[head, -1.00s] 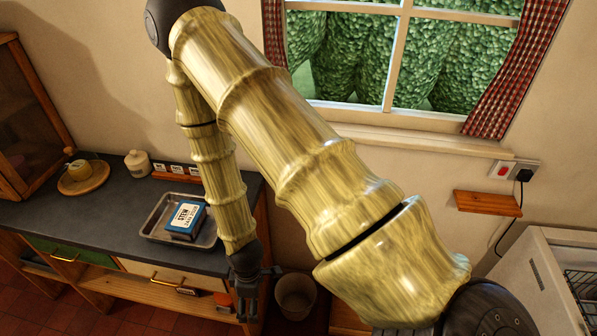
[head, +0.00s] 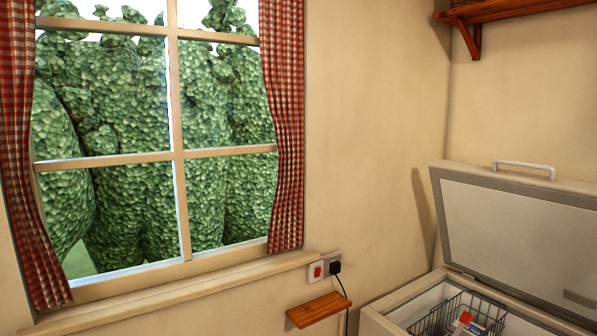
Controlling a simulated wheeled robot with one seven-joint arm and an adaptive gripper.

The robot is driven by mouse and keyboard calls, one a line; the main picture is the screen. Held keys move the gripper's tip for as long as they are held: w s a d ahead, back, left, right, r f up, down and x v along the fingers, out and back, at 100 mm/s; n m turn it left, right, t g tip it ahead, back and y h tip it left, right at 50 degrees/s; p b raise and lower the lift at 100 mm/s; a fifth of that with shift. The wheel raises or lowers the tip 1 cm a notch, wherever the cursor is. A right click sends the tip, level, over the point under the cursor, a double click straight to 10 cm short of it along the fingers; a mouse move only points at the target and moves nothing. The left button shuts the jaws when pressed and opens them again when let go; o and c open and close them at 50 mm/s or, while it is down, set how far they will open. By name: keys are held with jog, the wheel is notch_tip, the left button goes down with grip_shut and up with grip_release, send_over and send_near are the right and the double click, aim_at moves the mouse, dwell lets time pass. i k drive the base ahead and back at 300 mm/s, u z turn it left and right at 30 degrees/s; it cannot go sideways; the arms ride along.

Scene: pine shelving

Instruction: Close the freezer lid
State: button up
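The freezer lid (head: 515,235) stands raised at the lower right of the head view, leaning back towards the wall. It is a pale panel with a grey border, and a white bar handle (head: 523,169) sits on its top edge. The freezer body (head: 392,304) below is white and open, partly cut off by the bottom of the picture. Inside is a dark wire basket (head: 440,318) with a red, white and blue package (head: 466,325). My gripper and arm are outside this view.
A small wooden wall shelf (head: 318,310) and a socket with a red switch and black plug (head: 325,267) are left of the freezer. A wooden shelf (head: 510,14) hangs high above the lid. A window with red checked curtains (head: 287,125) fills the left.

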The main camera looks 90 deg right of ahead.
aim_at(532, 237)
jog(key=u, duration=0.1)
jog(key=i, duration=0.2)
jog(key=z, duration=4.35)
